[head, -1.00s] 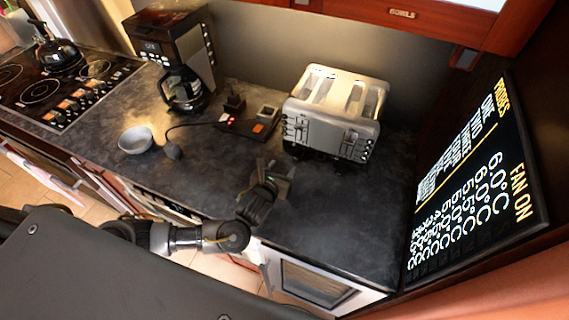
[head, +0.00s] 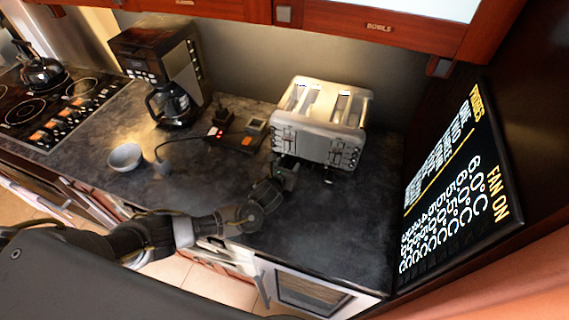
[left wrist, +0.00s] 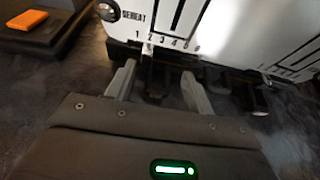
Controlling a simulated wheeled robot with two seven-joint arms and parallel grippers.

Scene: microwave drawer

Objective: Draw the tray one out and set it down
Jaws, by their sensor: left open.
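The silver toaster (head: 318,140) stands on the dark counter against the back wall. Its white front with a number scale fills the top of the left wrist view (left wrist: 170,20). Dark tabs show low under that front, one (left wrist: 156,84) between my fingers and another (left wrist: 250,95) to the right; they look like crumb tray handles, but the shade hides their exact shape. My left gripper (head: 289,172) is at the toaster's lower front edge. In the left wrist view its two fingers (left wrist: 158,76) are apart, one on either side of the nearer tab. My right gripper is not seen.
A coffee maker (head: 165,65), a white bowl (head: 125,158) and a stove with a kettle (head: 42,68) are further left. A display panel (head: 458,185) stands at right. The front right counter (head: 310,235) is clear.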

